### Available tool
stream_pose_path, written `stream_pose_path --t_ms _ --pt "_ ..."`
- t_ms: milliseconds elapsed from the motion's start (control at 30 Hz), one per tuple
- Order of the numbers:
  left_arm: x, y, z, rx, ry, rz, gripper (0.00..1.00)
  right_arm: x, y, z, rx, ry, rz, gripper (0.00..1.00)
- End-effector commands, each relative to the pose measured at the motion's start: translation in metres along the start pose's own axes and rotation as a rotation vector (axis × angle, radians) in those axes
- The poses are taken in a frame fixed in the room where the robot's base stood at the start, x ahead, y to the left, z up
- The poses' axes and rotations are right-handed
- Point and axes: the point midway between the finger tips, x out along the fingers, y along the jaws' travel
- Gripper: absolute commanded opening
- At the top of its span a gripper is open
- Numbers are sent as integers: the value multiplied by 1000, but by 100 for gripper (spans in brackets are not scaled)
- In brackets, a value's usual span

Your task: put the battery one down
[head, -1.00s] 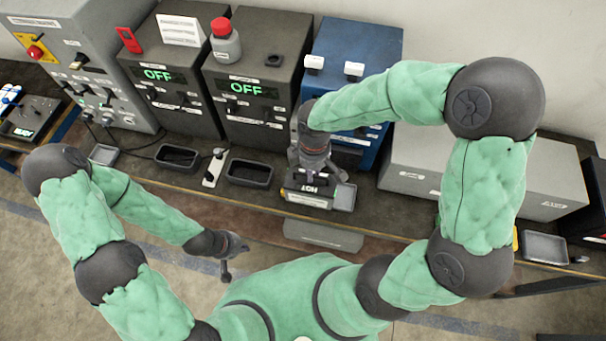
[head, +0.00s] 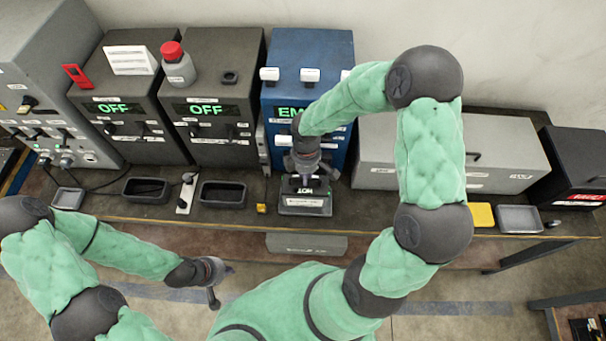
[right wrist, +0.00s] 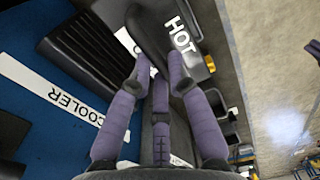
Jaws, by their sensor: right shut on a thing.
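The battery (head: 305,202) is a dark box with a white HOT label on top and a pale label on its front. It is at the bench front, before the blue cooler (head: 338,50). My right gripper (head: 304,170) is shut on its top from above. In the right wrist view, the fingers (right wrist: 160,72) close at the battery (right wrist: 195,22), beside the cooler's COOLER lettering (right wrist: 55,90). I cannot tell whether the battery's underside touches anything; the surface below it is hidden. My left gripper (head: 214,283) hangs in front of the bench, apart from everything; its jaw opening is unclear.
Two dark units (head: 125,82) reading OFF stand left of the cooler, a red-capped bottle (head: 178,65) on one. Black trays (head: 222,194) and a small yellow item (head: 262,208) lie left of the battery. A long grey case (head: 495,155) stands to the right.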

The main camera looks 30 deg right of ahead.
Motion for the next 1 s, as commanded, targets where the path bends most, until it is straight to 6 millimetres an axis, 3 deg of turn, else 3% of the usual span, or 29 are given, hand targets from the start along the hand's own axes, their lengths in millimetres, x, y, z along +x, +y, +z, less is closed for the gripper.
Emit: stream_pose_path --t_ms 300,700,733,800,1000 --pt "4 -1 0 0 0 0 0 30 5 1 1 2 5 0" --pt "6 -2 0 0 0 0 0 33 5 1 1 2 6 0" --pt "6 -2 0 0 0 0 0 36 2 2 -1 0 0 22" --pt "6 -2 0 0 0 0 0 35 2 2 -1 0 0 41" --pt "6 -2 0 0 0 0 0 35 2 1 -1 0 0 42"
